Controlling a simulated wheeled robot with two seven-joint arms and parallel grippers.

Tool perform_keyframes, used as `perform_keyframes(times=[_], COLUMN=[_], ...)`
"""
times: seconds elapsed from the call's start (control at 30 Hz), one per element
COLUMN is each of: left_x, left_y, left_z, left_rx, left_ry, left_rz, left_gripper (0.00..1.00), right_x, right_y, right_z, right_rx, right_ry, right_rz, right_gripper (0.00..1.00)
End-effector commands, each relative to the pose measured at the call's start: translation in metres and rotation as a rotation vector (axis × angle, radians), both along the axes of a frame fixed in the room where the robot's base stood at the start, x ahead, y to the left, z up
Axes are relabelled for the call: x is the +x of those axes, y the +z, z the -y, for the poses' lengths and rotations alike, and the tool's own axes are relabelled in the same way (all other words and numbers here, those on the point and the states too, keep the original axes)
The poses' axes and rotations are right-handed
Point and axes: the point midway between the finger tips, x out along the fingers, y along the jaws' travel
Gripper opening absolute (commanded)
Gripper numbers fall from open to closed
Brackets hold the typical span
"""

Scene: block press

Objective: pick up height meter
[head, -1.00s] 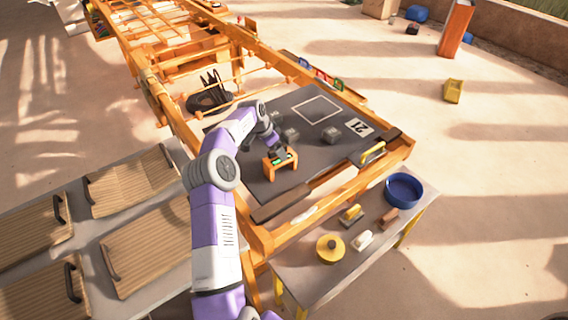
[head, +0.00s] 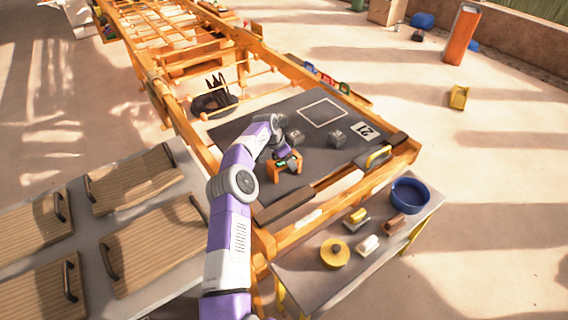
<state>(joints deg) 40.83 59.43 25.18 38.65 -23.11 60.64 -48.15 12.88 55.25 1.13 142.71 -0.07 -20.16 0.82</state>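The height meter (head: 271,172) is a small orange bridge-shaped piece with a green display. It stands on the dark mat (head: 240,134) of the orange bench. My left arm reaches over the bench from below, and its dark gripper (head: 287,160) is down at the top of the meter, covering the middle of its crossbar. Whether the fingers are closed on it is too small to tell. My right gripper is not in view.
Grey blocks (head: 337,138) lie on the mat near a white square outline (head: 322,112) and a "21" card (head: 362,130). A side table (head: 318,279) holds a blue bowl (head: 409,194), a yellow round piece (head: 335,254) and small tools. Wooden trays (head: 150,247) lie left.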

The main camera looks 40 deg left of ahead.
Motion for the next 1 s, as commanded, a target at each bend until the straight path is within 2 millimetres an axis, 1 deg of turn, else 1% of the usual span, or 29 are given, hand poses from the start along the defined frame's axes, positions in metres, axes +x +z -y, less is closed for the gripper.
perform_keyframes(times=[0.03, 0.3, 0.37, 0.4, 0.57, 0.67, 0.77, 1.0], left_x=[0.000, 0.000, 0.000, 0.000, 0.000, 0.000, 0.001, 0.001], left_y=[0.000, 0.000, 0.000, 0.001, 0.001, 0.006, 0.021, 0.071], left_z=[0.000, 0.000, 0.000, 0.000, 0.000, 0.000, -0.001, 0.000], left_rx=[0.000, 0.000, 0.000, 0.000, 0.000, 0.001, 0.002, 0.003], left_ry=[0.000, 0.000, 0.000, 0.000, 0.000, 0.001, 0.002, 0.001], left_rz=[0.000, 0.000, 0.000, 0.002, 0.002, 0.003, 0.005, 0.005], left_gripper=[0.77, 0.36, 0.27, 0.25, 0.25, 0.25, 0.25, 0.25], right_x=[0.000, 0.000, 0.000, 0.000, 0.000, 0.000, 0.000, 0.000], right_y=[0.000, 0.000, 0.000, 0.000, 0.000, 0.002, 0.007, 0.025], right_z=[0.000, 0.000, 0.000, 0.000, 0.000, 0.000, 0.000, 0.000], right_rx=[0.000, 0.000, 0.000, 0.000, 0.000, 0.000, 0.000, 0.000], right_ry=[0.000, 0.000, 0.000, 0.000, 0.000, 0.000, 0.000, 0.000], right_rz=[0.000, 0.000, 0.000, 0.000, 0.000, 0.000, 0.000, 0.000], right_gripper=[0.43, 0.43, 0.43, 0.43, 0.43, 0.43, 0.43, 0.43])
